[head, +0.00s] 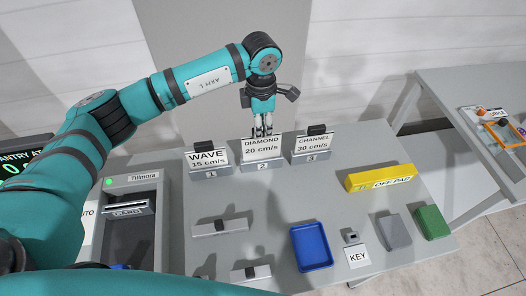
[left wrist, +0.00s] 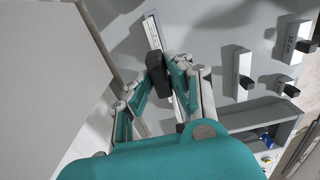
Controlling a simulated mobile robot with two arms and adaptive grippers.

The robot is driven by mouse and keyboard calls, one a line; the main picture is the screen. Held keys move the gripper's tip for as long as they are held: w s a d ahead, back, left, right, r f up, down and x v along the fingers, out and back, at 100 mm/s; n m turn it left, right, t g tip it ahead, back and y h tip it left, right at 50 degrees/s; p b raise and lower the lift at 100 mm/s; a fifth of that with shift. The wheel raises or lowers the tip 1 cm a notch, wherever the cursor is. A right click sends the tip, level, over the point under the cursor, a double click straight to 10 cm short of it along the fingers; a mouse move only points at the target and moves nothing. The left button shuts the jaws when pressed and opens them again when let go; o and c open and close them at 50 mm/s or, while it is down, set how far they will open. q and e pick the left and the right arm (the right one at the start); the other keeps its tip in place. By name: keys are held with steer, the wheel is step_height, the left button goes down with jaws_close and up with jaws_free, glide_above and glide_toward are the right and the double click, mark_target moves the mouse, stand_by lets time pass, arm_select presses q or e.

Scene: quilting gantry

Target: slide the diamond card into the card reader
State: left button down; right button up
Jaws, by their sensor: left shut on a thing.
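The diamond card (head: 262,147), white and lettered "DIAMOND 20 cm/s", stands upright in the grey holder numbered 2 (head: 262,166). My left gripper (head: 263,133) reaches down from above and is shut at the card's top edge, on its dark grip tab (left wrist: 158,68). The tab is hidden by the fingers in the head view. In the left wrist view the card shows edge-on as a thin strip (left wrist: 153,32). The card reader's slot labelled "CARD" (head: 128,209) is at the left, on the grey Tillmora unit (head: 140,179) with a green light. My right gripper is not in view.
The wave card (head: 206,157) and channel card (head: 313,143) stand close on either side. Two low grey holders (head: 220,226), a blue tray (head: 311,246), a KEY label (head: 359,256) and a yellow bar (head: 381,178) are on the table. My left arm crosses above the reader.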

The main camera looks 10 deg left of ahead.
arm_select(q)
steer(key=shift+r+p, duration=0.6)
steer(key=shift+r, duration=1.3)
steer(key=shift+f, duration=0.1)
